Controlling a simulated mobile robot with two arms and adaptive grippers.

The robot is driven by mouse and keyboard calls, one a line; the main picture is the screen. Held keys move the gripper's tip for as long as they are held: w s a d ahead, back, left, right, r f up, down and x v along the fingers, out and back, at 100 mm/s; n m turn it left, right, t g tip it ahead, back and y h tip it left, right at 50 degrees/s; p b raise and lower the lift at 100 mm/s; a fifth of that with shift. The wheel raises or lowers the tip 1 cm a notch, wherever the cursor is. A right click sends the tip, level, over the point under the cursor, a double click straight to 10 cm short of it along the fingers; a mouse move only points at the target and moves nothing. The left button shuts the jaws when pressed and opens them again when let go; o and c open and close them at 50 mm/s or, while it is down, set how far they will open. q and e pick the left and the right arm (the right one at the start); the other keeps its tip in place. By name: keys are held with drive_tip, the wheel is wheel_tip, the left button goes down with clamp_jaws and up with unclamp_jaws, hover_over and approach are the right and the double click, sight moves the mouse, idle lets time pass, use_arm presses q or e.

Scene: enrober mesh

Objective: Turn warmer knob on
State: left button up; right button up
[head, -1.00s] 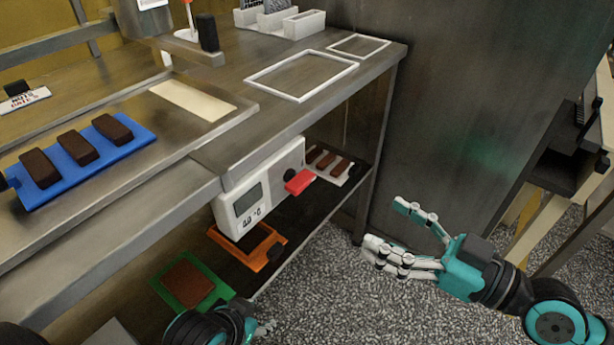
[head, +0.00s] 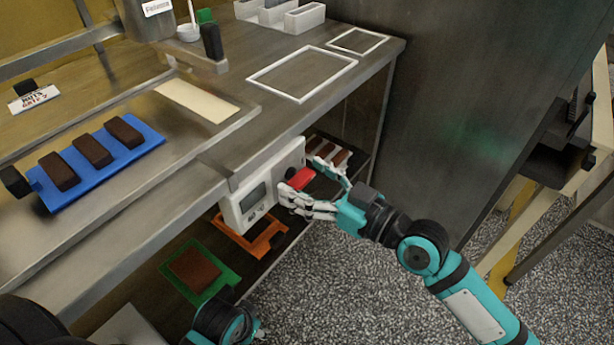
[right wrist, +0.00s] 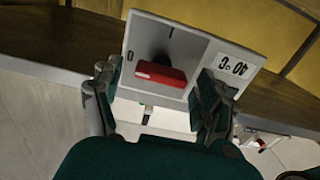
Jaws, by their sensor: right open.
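The warmer is a white box (head: 252,204) with a grey display, mounted under the edge of the steel table; it also shows in the right wrist view (right wrist: 190,40). Its red knob (head: 301,178) sticks out from the front face. My right gripper (head: 318,182) is open at the knob. In the right wrist view the red knob (right wrist: 160,73) lies between the spread fingers, with a gap on both sides. I cannot tell whether a finger touches it. My left gripper (head: 250,330) is low at the bottom edge, mostly hidden by its own arm.
A blue tray (head: 45,196) with dark bars lies on the steel table (head: 225,150). White frames (head: 268,92) lie at its right end. On the shelf below are an orange tray (head: 232,240) and a green tray (head: 218,292). The floor to the right is open.

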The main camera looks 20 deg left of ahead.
drive_tip(key=shift+a, duration=0.1)
drive_tip(key=c, duration=1.2)
